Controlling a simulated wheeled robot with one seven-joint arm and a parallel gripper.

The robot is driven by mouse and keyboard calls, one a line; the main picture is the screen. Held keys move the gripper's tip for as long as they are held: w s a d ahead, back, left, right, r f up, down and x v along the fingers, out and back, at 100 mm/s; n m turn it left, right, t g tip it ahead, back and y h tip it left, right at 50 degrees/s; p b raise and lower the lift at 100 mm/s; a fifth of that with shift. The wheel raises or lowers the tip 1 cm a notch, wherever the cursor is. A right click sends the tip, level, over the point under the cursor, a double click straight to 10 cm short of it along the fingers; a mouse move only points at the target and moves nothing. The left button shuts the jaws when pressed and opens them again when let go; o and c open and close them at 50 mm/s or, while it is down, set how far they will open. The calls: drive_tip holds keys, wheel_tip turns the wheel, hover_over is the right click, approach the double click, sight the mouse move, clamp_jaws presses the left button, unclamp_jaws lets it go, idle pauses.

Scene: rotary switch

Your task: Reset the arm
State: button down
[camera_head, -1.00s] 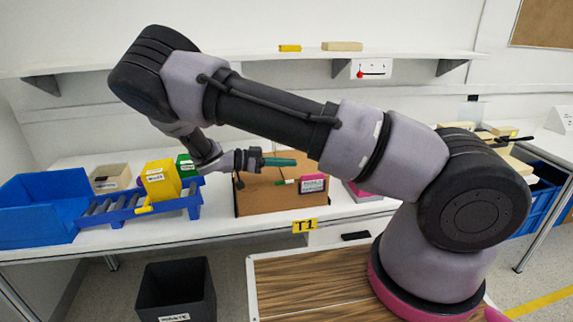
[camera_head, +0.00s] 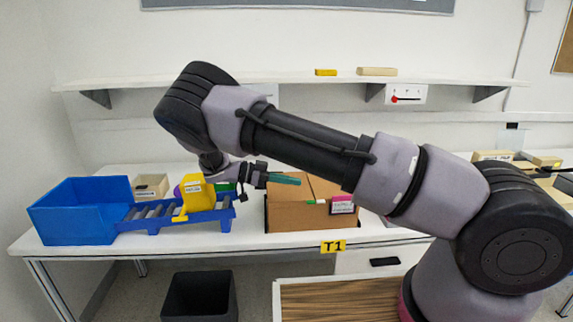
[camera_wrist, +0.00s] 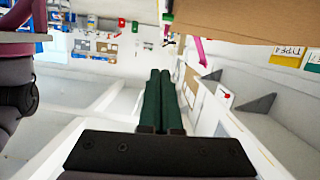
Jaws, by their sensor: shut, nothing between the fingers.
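My gripper (camera_head: 299,179) is at the end of my folded arm, in the middle of the head view. Its green fingers are together with nothing between them, and they point to the right in front of the top of a cardboard box. In the wrist view the fingers (camera_wrist: 158,75) lie side by side, touching, clear of any object. The rotary switch panel (camera_head: 406,94), white with a red knob, hangs below the shelf at the right of centre. It looks to be in the wrist view (camera_wrist: 226,97) too, well apart from the fingers.
The cardboard box (camera_head: 290,218) stands on the white table (camera_head: 250,245) near the gripper. The shelf (camera_head: 290,80) runs above. A black waste bin (camera_head: 200,297) stands below.

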drive_tip(key=s+d+r+n+g+y, duration=0.1)
drive_tip(key=s+d+r+n+y, duration=0.2)
drive_tip(key=d+r+y, duration=0.5)
drive_tip(key=s+d+r+n+g+y, duration=0.1)
drive_tip(key=s+d+r+n+y, duration=0.2)
drive_tip(key=d+r+y, duration=0.55)
drive_tip(key=s+d+r+n+t+y, duration=0.1)
drive_tip(key=s+r+n+t, duration=0.6)
drive_tip(key=s+r, duration=0.9)
drive_tip(key=shift+d+t, duration=0.4)
drive_tip(key=shift+t, duration=0.8)
drive_tip(key=shift+s, duration=0.1)
